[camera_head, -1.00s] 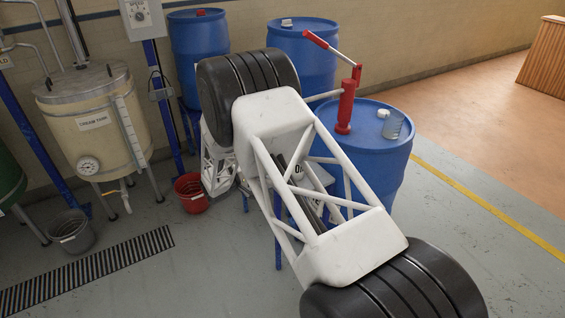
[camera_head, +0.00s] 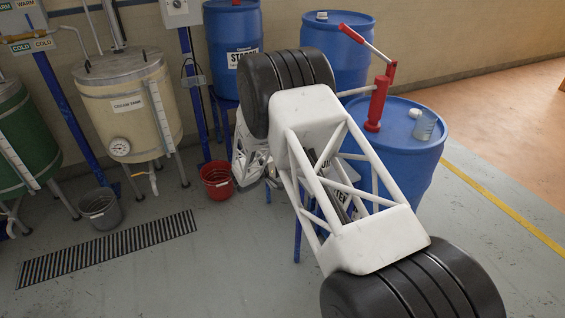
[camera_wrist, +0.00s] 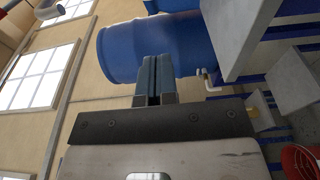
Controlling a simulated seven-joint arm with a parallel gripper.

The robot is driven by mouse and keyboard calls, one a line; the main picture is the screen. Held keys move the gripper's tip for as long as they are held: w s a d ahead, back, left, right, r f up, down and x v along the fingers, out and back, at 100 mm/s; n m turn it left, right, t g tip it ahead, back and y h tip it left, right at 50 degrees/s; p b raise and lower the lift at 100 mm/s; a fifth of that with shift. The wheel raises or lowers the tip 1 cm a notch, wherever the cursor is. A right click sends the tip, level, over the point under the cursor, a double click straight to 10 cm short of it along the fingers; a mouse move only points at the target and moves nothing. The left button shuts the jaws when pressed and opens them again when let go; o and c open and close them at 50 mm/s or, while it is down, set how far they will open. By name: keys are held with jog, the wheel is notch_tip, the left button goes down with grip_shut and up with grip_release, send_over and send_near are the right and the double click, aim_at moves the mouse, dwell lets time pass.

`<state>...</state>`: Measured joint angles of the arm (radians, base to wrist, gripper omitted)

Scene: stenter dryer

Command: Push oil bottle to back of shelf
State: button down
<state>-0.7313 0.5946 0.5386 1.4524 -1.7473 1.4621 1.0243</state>
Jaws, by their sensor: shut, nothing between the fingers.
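My gripper (camera_wrist: 154,62) is in the middle of the wrist view, its two blue-grey fingers together with nothing between them. A blue drum shows beyond the fingertips, and I see no bottle near them in that view. In the head view my arm's white lattice covers much of the stand behind it. Pale surfaces with partial dark lettering show through the gaps. I cannot tell whether one of them is the oil bottle or how it stands. A grey slab (camera_wrist: 238,38), possibly the shelf, is to the right of the fingers in the wrist view.
A blue drum (camera_head: 420,165) with a red hand pump (camera_head: 378,100) and a clear jug (camera_head: 425,127) stands right of my arm. More blue drums (camera_head: 350,58) stand behind. A cream tank (camera_head: 105,120), red bucket (camera_head: 217,185) and grey bucket (camera_head: 100,212) are left. Floor in front is clear.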

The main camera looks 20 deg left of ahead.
jog(key=x, duration=0.7)
jog(key=shift+w+d, duration=0.2)
jog(key=shift+d, duration=0.15)
jog(key=shift+w+d, duration=0.1)
jog(key=shift+d, duration=0.9)
jog(key=shift+w+d, duration=0.1)
jog(key=shift+d, duration=0.65)
jog(key=d, duration=0.3)
jog(key=w+d, duration=0.1)
jog(key=d, duration=0.6)
jog(key=shift+w+d, duration=0.3)
jog(key=shift+w, duration=0.05)
jog(key=shift+a, duration=0.1)
